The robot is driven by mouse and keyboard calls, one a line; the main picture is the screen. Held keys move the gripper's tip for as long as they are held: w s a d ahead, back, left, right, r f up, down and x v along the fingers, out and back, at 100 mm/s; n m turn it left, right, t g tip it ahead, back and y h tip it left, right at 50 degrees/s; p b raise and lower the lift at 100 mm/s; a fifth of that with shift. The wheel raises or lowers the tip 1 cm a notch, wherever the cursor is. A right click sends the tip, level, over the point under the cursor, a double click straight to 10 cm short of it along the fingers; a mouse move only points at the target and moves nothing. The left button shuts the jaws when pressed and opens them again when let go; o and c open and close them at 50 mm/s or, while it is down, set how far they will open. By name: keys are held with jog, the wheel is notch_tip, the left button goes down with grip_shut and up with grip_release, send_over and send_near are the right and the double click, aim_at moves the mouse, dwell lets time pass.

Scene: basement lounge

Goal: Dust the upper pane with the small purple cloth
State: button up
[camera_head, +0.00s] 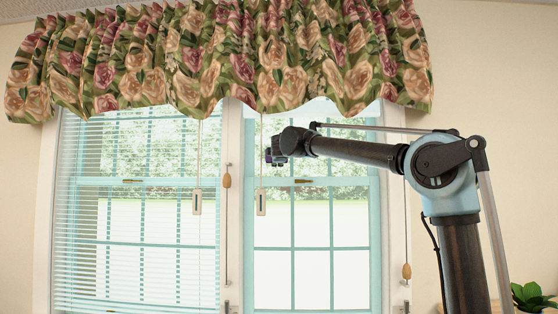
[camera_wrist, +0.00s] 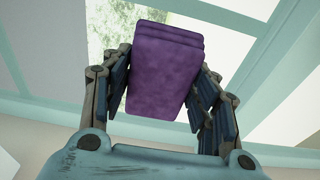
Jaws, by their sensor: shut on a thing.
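The purple cloth (camera_wrist: 165,70) is a small folded pad, seen close up in the wrist view. My gripper (camera_wrist: 165,85) is shut on it, one finger along each side. In the head view my gripper (camera_head: 272,156) is small and dark, with a bit of purple at its tip. It stands in front of the right window, at the left part of the upper pane (camera_head: 345,163), above the middle rail. Whether the cloth touches the glass cannot be told. The upper pane has pale teal bars, and its top is hidden by the valance.
A floral valance (camera_head: 220,60) hangs just above my gripper. Blind cords with tassels (camera_head: 261,203) hang close to it. The left window (camera_head: 135,210) has lowered blinds. A plant (camera_head: 530,298) stands at the lower right.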

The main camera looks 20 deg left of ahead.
jog(key=shift+a+v, duration=0.15)
jog(key=shift+v, duration=1.3)
jog(key=shift+a+v, duration=0.15)
jog(key=shift+v, duration=1.3)
jog(key=shift+s, duration=0.2)
jog(key=shift+v, duration=1.4)
jog(key=shift+a, duration=0.1)
